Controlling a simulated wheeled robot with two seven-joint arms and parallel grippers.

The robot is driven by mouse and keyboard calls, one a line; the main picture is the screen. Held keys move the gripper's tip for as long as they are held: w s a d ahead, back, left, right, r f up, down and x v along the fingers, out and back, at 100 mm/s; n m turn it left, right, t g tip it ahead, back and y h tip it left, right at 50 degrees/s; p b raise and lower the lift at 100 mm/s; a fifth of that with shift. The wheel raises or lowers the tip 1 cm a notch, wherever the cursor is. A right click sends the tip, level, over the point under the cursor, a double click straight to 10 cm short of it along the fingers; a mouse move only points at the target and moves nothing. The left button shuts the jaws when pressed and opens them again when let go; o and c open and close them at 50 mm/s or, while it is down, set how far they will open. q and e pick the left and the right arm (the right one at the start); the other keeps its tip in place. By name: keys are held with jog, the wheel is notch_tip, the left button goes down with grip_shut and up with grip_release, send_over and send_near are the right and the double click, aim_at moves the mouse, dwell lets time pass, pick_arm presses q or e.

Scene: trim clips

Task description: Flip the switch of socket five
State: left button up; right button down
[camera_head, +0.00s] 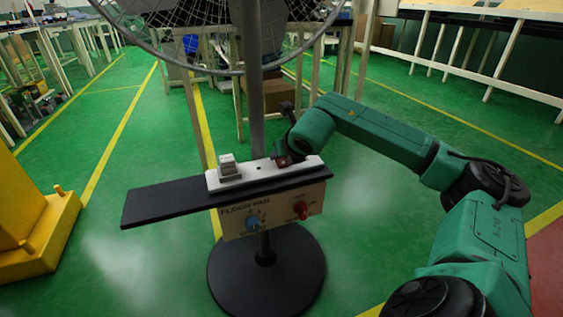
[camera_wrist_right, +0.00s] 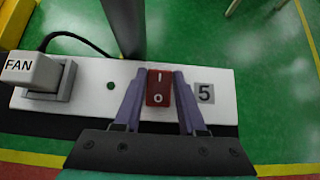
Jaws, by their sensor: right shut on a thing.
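The white power strip (camera_head: 262,173) lies on a black shelf of the fan stand; it also fills the middle of the right wrist view (camera_wrist_right: 90,100). In the head view my right gripper (camera_head: 286,160) hides most of the switch. My left gripper is not in view.
A plug labelled FAN (camera_wrist_right: 32,70) sits in the strip's left end, with a black cable. Below the shelf is a fan panel (camera_head: 270,210) with a blue and a red knob. The fan pole (camera_head: 253,110) rises behind the strip. A yellow object (camera_head: 35,225) stands at left.

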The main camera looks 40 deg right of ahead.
jog(key=shift+c, duration=2.4)
grip_release()
jog(key=v, duration=1.4)
jog(key=shift+s+p, duration=0.3)
jog(key=shift+p, duration=0.05)
jog(key=shift+a+r, duration=0.1)
jog(key=shift+r, duration=0.05)
